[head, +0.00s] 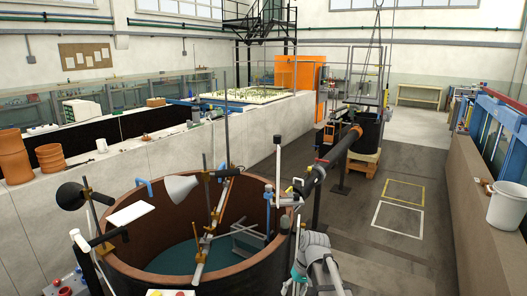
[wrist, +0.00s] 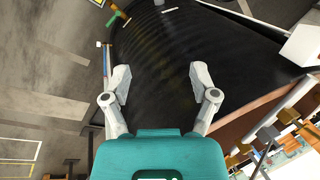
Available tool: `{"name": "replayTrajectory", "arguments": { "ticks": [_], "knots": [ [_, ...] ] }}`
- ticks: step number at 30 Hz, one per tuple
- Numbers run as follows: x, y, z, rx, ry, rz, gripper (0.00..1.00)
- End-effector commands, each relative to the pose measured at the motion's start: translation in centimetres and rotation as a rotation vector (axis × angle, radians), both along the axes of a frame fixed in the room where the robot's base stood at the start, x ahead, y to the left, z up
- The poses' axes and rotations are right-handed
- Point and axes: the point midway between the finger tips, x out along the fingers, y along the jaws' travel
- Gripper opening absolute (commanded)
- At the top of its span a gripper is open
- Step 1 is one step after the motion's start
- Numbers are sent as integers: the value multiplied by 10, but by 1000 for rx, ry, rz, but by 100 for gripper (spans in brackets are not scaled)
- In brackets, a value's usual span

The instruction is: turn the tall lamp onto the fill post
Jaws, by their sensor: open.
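Two lamp-like heads stand over the round tub (head: 125,280) in the head view: a black one (head: 71,196) at the left and a grey cone (head: 182,187) near the middle. I cannot tell which is the tall lamp. A thin dark upright post (head: 227,125) rises beside the grey cone; I cannot tell if it is the fill post. My gripper (wrist: 163,82) is open and empty in the wrist view, its fingers apart in front of a black ribbed curved surface (wrist: 165,55). In the head view its teal body (head: 299,271) shows right of the tub, fingers unclear.
Clamped rods and a slanted bar (head: 212,240) cross the tub. A black cylinder (head: 312,180) and a long dark pipe (head: 343,147) lie to its right. A white bucket (head: 507,205) is at the far right. Floor with taped rectangles (head: 398,218) is clear.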

Motion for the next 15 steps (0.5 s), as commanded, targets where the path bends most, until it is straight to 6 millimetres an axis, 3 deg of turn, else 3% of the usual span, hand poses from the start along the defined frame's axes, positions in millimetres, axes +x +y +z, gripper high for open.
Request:
{"name": "replayTrajectory", "arguments": {
  "ticks": [1, 6, 10, 15],
  "knots": [
    [-30, -14, -17, -53, -11, -36, 76],
    [-75, -51, -38, -207, -47, -133, 76],
    [-93, -68, -44, -276, -67, -175, 76],
    [-98, -75, -45, -307, -76, -195, 76]
  ]
}}
